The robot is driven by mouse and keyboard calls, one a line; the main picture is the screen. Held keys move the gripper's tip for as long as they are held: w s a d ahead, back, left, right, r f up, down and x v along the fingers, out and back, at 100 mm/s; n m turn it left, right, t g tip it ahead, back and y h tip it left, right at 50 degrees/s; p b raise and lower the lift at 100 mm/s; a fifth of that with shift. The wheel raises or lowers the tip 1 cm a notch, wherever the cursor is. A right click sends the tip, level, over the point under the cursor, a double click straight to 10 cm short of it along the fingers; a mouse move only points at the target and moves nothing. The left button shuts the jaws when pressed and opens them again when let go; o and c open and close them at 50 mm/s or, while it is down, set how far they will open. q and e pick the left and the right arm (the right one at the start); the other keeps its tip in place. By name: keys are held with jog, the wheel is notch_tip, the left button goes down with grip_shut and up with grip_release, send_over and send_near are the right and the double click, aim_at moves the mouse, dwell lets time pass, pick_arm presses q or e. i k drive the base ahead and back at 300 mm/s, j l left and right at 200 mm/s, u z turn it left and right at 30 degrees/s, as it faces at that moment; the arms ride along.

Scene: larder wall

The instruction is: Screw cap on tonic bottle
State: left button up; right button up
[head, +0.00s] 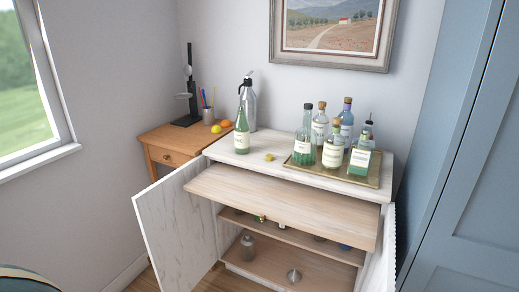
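A slim green bottle (241,132) with a pale label stands upright at the left of the white cabinet top (225,160). It looks like the tonic bottle, but its label is too small to read. Its mouth is too small to tell whether a cap is on it. A small yellow-green piece (269,157) lies on the cabinet top to its right; I cannot tell whether it is a cap or fruit. Neither of my grippers is in view.
A silver siphon (249,103) stands just behind the green bottle. A gold tray (357,181) at right holds several bottles. A wooden shelf (285,200) juts out below the top, between open doors (178,230). A wooden side table (170,141) stands at left.

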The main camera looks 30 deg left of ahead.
aim_at(242, 132)
jog(key=i+j+z, duration=0.1)
jog(key=j, duration=0.35)
jog(key=i+j+z, duration=0.15)
jog(key=j, duration=0.3)
jog(key=i+j+z, duration=0.1)
jog(key=j, duration=0.35)
jog(key=j+z, duration=0.1)
jog(key=j, duration=0.35)
jog(key=i, duration=0.05)
